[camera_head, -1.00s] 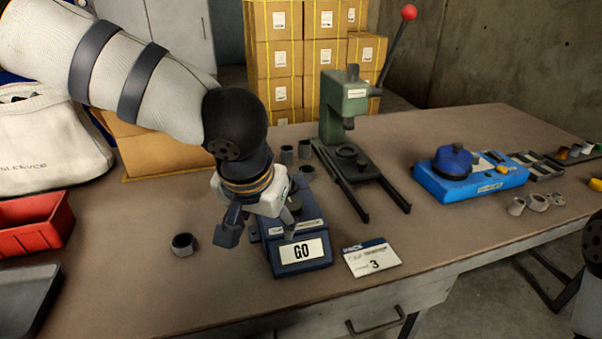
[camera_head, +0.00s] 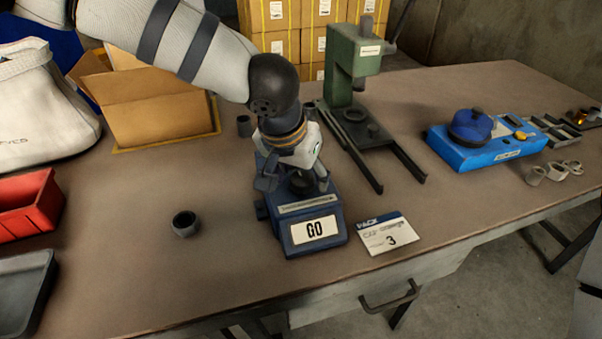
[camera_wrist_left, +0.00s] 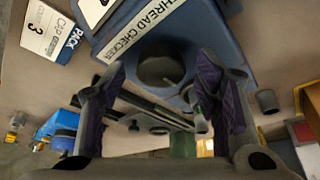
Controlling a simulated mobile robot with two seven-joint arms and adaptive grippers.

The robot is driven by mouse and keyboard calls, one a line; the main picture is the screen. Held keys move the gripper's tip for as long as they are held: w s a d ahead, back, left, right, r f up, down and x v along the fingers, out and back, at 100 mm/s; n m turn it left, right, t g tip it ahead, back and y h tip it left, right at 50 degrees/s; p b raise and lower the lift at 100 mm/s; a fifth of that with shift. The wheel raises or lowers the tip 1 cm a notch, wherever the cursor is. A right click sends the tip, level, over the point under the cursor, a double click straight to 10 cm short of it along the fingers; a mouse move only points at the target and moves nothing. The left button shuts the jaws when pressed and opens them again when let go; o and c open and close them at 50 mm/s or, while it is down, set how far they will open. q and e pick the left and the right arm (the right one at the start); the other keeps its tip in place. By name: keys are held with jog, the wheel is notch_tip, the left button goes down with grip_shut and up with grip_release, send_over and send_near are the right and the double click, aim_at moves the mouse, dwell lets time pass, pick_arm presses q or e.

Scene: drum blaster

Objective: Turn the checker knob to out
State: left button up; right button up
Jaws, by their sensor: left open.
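The thread checker (camera_head: 314,238) is a blue box with a GO plate, on the near part of the bench. A dark round part (camera_head: 302,184), seemingly its knob, stands on top behind the label strip. My left gripper (camera_head: 295,183) points down over it, open, with one finger at each side. In the left wrist view the dark round part (camera_wrist_left: 160,68) sits between the spread fingers, near the THREAD CHECKER label. I cannot tell whether the fingers touch it. My right gripper is out of view.
A PACK card (camera_head: 385,234) lies right of the checker. A green press (camera_head: 352,60) stands behind it, and a blue fixture (camera_head: 490,150) farther right. A dark ring-like part (camera_head: 185,223) lies left on clear bench. A red bin (camera_head: 30,205) is at far left.

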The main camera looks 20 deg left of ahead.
pick_arm(q)
jog(key=shift+w+f, duration=0.1)
jog(key=c, duration=1.1)
jog(key=shift+c, duration=0.2)
